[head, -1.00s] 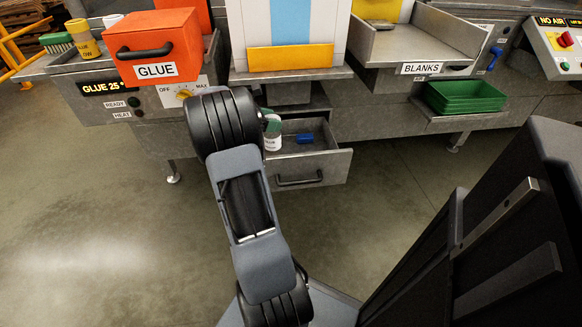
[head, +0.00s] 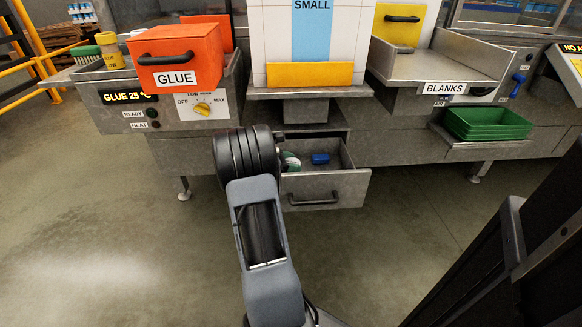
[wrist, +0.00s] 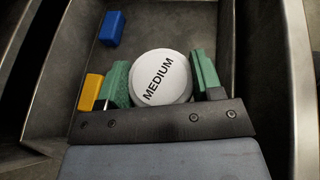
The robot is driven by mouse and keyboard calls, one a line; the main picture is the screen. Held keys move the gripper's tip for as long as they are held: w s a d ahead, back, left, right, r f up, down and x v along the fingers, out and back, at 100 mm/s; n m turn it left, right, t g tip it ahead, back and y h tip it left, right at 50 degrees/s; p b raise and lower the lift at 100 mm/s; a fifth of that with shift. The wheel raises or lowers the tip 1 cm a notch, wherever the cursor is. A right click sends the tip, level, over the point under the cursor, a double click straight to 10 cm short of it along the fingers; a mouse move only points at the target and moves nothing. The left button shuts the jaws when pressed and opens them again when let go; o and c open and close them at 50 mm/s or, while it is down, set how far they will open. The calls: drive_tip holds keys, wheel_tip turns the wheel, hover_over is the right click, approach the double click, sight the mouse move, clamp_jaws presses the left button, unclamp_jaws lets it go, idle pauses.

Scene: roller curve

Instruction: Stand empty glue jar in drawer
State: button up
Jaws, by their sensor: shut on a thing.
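A round white jar with a flat top marked MEDIUM (wrist: 163,78) stands between the green fingertips of my gripper (wrist: 162,80) in the wrist view. The gripper is shut on it. The jar is inside the open grey drawer (head: 340,192), whose floor (wrist: 205,25) shows around it. In the head view my arm hides most of the jar and gripper; only a bit of white and green shows at the drawer's left. Whether the jar's base touches the drawer floor cannot be seen.
A blue block (wrist: 111,28) and a yellow block (wrist: 90,92) lie in the drawer left of the jar. The drawer's right side is clear. An orange GLUE box (head: 178,55) and a yellow jar (head: 110,50) stand above left. Green trays (head: 487,123) sit at right.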

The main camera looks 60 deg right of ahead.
idle(0.3)
drive_tip(key=o, duration=0.9)
drive_tip(key=shift+f, duration=0.1)
drive_tip(key=shift+c, duration=0.2)
drive_tip(key=shift+w+a+r, duration=0.15)
drive_tip(key=shift+r, duration=0.2)
drive_tip(key=p+v, duration=0.4)
drive_tip(key=v, duration=0.7)
drive_tip(key=shift+a, duration=0.2)
drive_tip(key=shift+w, duration=0.15)
